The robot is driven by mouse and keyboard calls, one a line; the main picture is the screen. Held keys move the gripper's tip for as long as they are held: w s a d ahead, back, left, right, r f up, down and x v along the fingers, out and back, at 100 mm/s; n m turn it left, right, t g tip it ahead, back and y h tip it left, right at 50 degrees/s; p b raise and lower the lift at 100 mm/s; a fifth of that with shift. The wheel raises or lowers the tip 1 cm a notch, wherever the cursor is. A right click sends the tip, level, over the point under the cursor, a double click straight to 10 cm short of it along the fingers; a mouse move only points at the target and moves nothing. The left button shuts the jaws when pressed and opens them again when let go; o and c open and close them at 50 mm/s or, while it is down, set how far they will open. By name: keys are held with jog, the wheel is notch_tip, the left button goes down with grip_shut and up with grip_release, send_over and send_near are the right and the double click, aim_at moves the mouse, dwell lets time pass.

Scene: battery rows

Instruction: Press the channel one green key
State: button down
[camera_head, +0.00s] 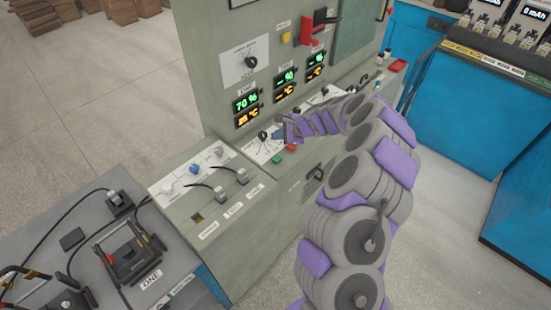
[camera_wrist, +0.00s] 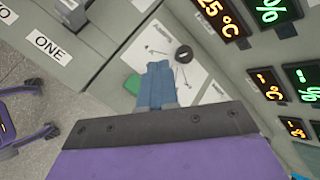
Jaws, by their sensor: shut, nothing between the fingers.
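The green key (camera_head: 276,159) sits on the sloped ledge of the grey cabinet, below the leftmost pair of displays. In the wrist view the green key (camera_wrist: 131,85) shows just left of my fingers, partly hidden by them. My gripper (camera_head: 284,132) is at the ledge, close to the green key. In the wrist view its blue-grey fingers (camera_wrist: 158,82) are shut together and empty. They point at the white panel between the green key and a black rotary knob (camera_wrist: 184,53). I cannot tell whether the fingers touch anything.
A red key (camera_head: 291,147) sits right of the green one. Displays (camera_head: 246,103) reading 70 % and an orange temperature are above. A lower cabinet with plugs (camera_head: 220,193) and a label "ONE" (camera_wrist: 48,43) lies left. Blue cabinets (camera_head: 450,100) stand right.

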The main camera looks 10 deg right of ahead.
aim_at(278, 159)
jog(key=shift+d+f+b, duration=0.15)
jog(key=shift+f+b, duration=3.1)
jog(key=shift+f, duration=1.1)
jog(key=shift+f, duration=0.35)
jog(key=shift+f+b, duration=0.4)
jog(key=shift+r, duration=0.1)
jog(key=shift+r+p, duration=0.7)
jog(key=shift+r, duration=0.05)
jog(key=shift+r+p, duration=2)
jog(key=shift+r, duration=0.5)
